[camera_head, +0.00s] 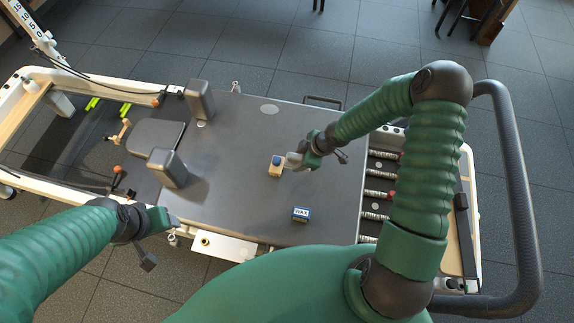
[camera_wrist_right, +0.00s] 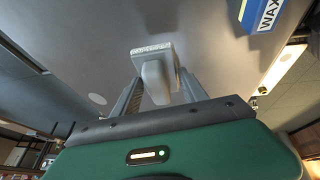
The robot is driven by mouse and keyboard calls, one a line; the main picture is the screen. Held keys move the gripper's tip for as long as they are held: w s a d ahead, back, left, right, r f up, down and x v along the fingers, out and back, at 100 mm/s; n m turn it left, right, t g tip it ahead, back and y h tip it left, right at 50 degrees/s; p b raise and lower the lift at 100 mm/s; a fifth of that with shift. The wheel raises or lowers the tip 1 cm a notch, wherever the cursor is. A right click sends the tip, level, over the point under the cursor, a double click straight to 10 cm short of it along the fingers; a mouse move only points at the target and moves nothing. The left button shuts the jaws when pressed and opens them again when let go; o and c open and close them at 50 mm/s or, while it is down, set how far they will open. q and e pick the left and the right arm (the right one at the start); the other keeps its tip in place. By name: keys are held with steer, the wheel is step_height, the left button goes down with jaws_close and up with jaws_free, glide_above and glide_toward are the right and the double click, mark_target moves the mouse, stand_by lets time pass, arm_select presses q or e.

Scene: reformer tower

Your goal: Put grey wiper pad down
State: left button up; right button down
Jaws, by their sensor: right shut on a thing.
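The grey wiper pad (camera_wrist_right: 153,54) is a light grey block with a rounded grip, seen in the right wrist view between the fingers of my right gripper (camera_wrist_right: 158,92). My right gripper (camera_head: 293,160) is shut on the pad's grip over the grey carriage top (camera_head: 235,155) in the head view. The pad is small there and partly hidden by the gripper; I cannot tell whether it touches the surface. My left gripper (camera_head: 160,221) is over the carriage's near left edge, away from the pad; its jaws do not show clearly.
A blue and white WAX box (camera_head: 300,214) lies nearer me. Two grey shoulder rests (camera_head: 199,99) rise at left. Springs (camera_head: 380,194) lie at right. The carriage's middle is clear.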

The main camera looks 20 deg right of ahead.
mark_target(300, 175)
steer(key=f+b, duration=0.1)
steer(key=f, duration=0.1)
steer(key=f+b, duration=0.1)
steer(key=f, duration=0.2)
steer(key=f+b, duration=0.1)
steer(key=f, duration=0.2)
steer(key=shift+d+f, duration=0.25)
steer(key=shift+d, duration=0.05)
steer(key=shift+r, duration=0.1)
steer(key=shift+a, duration=0.15)
steer(key=c, duration=0.9)
jaws_free()
steer(key=shift+o, duration=1.5)
steer(key=shift+r, duration=0.1)
